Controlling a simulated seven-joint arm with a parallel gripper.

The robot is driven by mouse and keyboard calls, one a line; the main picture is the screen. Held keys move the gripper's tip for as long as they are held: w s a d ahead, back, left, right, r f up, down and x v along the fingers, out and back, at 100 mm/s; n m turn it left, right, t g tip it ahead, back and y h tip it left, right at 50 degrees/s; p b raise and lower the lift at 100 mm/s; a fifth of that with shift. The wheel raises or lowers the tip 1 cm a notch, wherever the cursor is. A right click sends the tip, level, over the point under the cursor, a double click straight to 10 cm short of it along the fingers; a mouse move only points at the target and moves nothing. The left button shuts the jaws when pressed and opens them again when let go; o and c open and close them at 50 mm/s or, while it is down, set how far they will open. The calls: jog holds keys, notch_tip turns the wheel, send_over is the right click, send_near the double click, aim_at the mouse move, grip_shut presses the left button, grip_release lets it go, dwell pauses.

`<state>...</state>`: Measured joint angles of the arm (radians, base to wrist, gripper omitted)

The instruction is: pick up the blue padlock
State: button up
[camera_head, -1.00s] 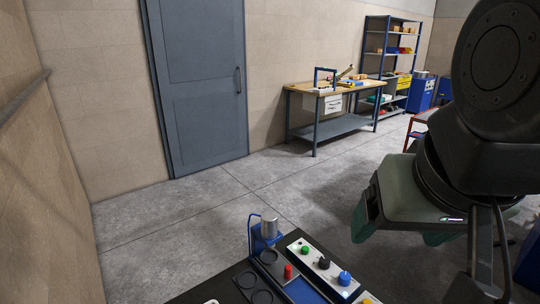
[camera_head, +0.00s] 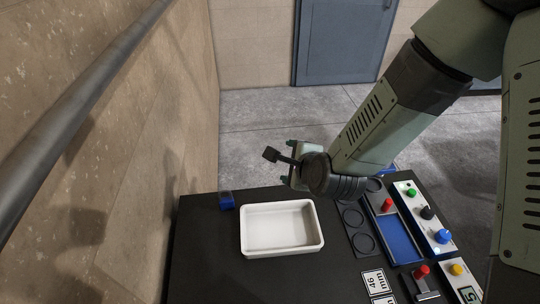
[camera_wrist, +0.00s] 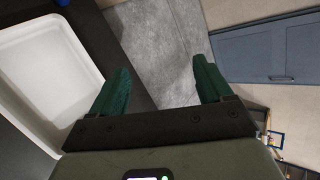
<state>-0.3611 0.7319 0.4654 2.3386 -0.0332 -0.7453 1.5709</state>
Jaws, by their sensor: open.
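A small blue object (camera_head: 227,200), which looks like the blue padlock, sits near the far left edge of the black table, left of the white tray; its details are too small to tell. Only a bit of blue (camera_wrist: 63,2) shows at the top edge of the wrist view. My gripper (camera_head: 288,162) is above the table's far edge, to the right of the blue object and clear of it. In the wrist view, its two green fingers (camera_wrist: 162,82) stand wide apart with nothing between them.
The white tray (camera_head: 242,240) is empty and lies close to the blue object. A panel with coloured knobs (camera_head: 428,213), ring outlines and number cards (camera_head: 375,281) fill the table's right. A wall with a rail (camera_head: 80,110) rises at the left.

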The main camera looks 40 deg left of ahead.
jog(key=s+a+f+m+y, duration=0.2)
jog(key=s+a+f+m, duration=0.4)
jog(key=s+f, duration=0.2)
jog(key=m+t, duration=0.1)
jog(key=m, duration=0.6)
send_near(226, 199)
jog(key=shift+w+a+y, duration=0.1)
jog(key=shift+w+y, duration=0.15)
jog(key=shift+y, duration=0.05)
jog(key=shift+a+f, duration=0.1)
jog(key=shift+a, duration=0.05)
jog(key=x, duration=1)
jog(key=shift+w+a, duration=0.1)
jog(key=shift+a, duration=0.05)
jog(key=c, duration=1.1)
